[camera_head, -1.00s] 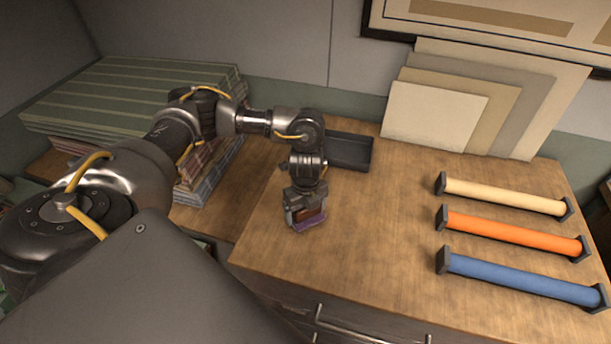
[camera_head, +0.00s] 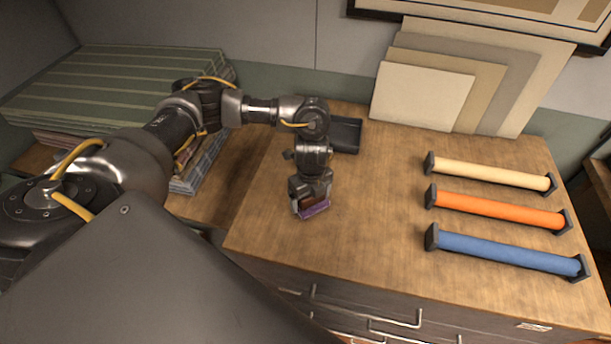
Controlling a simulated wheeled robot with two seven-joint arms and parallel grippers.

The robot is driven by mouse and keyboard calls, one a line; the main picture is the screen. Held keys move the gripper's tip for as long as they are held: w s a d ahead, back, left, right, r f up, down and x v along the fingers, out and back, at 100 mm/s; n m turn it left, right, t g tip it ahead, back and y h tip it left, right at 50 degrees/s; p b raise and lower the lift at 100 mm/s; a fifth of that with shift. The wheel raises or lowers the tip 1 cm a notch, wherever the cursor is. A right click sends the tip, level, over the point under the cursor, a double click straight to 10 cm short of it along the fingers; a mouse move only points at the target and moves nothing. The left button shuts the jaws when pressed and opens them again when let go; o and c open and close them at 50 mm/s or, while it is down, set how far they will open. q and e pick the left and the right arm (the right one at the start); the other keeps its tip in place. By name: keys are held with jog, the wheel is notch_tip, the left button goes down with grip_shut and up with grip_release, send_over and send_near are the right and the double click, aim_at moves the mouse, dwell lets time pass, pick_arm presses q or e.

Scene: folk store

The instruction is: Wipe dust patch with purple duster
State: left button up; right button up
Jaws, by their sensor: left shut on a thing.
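The purple duster (camera_head: 314,210) has a brown upper part and a purple underside. My left gripper (camera_head: 311,197) is shut on it and points down over the left part of the wooden counter top (camera_head: 375,205). The duster is at or just above the wood; I cannot tell whether it touches. I cannot make out a dust patch; the gripper and duster may hide part of the wood there. My right gripper is not in view.
A dark tray (camera_head: 346,136) stands behind my left wrist. Cream (camera_head: 490,173), orange (camera_head: 497,208) and blue (camera_head: 505,251) rolls lie on the right. Boards (camera_head: 422,97) lean at the back. Folded cloth stacks (camera_head: 110,85) lie left. The counter's middle is clear.

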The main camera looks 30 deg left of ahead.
aim_at(323, 204)
pick_arm(q)
jog(key=shift+w+d, duration=0.2)
jog(key=shift+d, duration=0.3)
jog(key=shift+w+d, duration=0.15)
jog(key=shift+d, duration=0.3)
jog(key=shift+w+d+f+p, duration=0.1)
jog(key=shift+w+d+p, duration=0.1)
jog(key=shift+d, duration=0.2)
jog(key=shift+w+d+f+p, duration=0.1)
jog(key=shift+d+p, duration=0.05)
jog(key=shift+d, duration=0.25)
jog(key=shift+w+d+r+p, duration=0.1)
jog(key=shift+w+d+p, duration=0.15)
jog(key=shift+d, duration=0.55)
jog(key=shift+w+d+r+p, duration=0.15)
jog(key=shift+w+d, duration=0.15)
jog(key=shift+d, duration=0.5)
jog(key=shift+w+d+f, duration=0.1)
jog(key=shift+d, duration=0.1)
jog(key=shift+d, duration=0.1)
